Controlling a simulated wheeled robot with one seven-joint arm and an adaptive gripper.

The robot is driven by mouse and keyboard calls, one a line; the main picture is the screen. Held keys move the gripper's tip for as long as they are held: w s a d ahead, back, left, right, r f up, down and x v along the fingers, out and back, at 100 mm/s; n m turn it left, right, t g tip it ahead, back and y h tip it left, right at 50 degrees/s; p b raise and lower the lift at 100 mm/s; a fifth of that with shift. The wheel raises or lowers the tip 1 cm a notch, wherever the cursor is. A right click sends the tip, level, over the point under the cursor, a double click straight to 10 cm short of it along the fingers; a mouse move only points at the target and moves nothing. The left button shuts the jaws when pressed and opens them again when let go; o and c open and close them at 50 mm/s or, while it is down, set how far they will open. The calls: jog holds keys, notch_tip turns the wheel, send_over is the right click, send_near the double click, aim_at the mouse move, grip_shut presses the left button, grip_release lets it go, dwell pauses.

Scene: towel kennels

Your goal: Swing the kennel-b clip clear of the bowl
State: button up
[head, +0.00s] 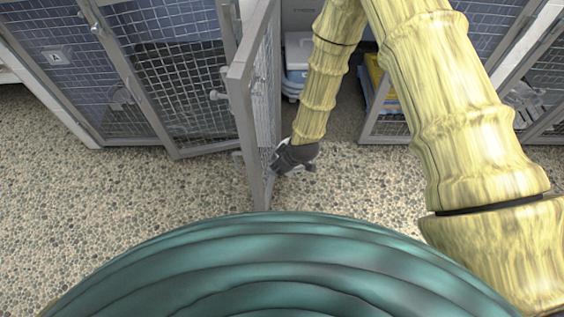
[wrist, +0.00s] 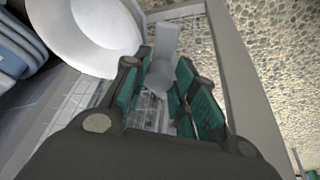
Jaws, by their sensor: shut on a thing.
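A grey clip (wrist: 165,42) with a flat arm and a rounded base shows in the wrist view, between the teal pads of my gripper (wrist: 160,88). My gripper is shut on it. A white bowl (wrist: 95,35) is just left of the clip arm, by the mesh door. A narrow gap shows between arm and bowl rim, but I cannot tell their depth apart. In the head view my gripper (head: 283,160) is against the lower part of the open kennel door (head: 262,110). The clip and bowl are hidden there.
The open door's frame runs down the right of the wrist view. A closed kennel with an A sign (head: 57,57) stands left. Folded blue and white items (head: 298,55) lie inside the open kennel. The pebbled floor (head: 150,200) is clear in front.

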jog(key=shift+a+m, duration=0.15)
jog(key=shift+m, duration=0.25)
jog(key=o, duration=0.8)
jog(key=shift+c, duration=0.2)
jog(key=shift+r, duration=0.1)
jog(key=v, duration=1.1)
jog(key=shift+s+r, duration=0.25)
jog(key=shift+r, duration=0.1)
